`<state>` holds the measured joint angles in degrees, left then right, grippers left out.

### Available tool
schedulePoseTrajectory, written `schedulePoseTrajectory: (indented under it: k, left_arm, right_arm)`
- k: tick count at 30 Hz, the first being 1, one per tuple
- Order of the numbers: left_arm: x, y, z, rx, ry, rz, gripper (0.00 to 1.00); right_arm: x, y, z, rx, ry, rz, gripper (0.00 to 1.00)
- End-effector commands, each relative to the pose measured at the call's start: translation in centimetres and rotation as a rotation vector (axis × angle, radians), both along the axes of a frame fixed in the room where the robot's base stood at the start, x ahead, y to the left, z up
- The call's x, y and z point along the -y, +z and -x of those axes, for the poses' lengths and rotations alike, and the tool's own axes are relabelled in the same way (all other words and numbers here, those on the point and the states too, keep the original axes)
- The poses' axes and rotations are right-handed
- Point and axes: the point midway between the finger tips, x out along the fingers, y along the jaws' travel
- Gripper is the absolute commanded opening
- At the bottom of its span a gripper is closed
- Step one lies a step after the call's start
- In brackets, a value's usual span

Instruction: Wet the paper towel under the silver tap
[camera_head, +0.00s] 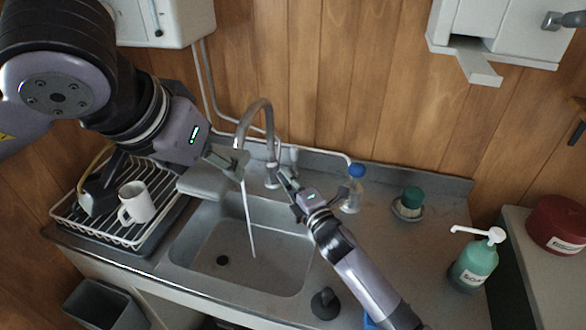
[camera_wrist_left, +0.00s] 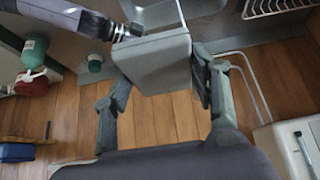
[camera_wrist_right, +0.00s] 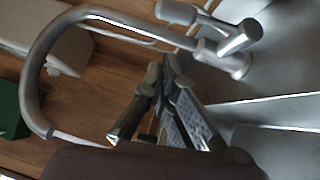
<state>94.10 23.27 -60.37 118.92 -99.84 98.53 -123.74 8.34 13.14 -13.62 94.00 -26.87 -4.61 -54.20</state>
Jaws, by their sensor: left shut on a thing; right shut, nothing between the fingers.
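The grey paper towel (camera_head: 203,182) looks like a thick folded pad. My left gripper (camera_wrist_left: 158,62) is shut on it, with fingers at both sides, above the back left of the sink (camera_head: 240,235). The towel also fills the middle of the left wrist view (camera_wrist_left: 155,72). The silver tap (camera_head: 262,104) arches just right of my left gripper, and a thin water stream (camera_head: 249,225) runs into the sink. I cannot tell whether water touches the towel. My right gripper (camera_head: 287,180) is shut and empty close to the tap base (camera_wrist_right: 235,65); contact is unclear.
A rack (camera_head: 118,232) with a white mug (camera_head: 136,203) stands left of the sink.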

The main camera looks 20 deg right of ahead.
Motion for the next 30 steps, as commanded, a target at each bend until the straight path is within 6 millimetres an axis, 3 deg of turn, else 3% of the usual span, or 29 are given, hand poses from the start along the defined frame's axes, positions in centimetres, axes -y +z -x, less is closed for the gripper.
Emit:
schedulePoseTrajectory:
  k: [7, 20, 30]
  left_arm:
    - [0.0, -0.3, 0.0, 0.0, 0.0, 0.0, 0.32]
    - [0.0, -0.3, 0.0, 0.0, 0.0, 0.0, 0.32]
    - [0.0, 3.8, 0.0, 0.0, 0.0, 0.0, 0.32]
  right_arm:
    - [2.0, 0.4, -2.6, -0.001, -0.001, 0.001, 0.0]
    - [2.3, 0.5, -3.0, -0.001, -0.001, -0.001, 0.0]
    - [2.9, 1.9, -3.9, -0.096, 0.001, -0.062, 0.0]
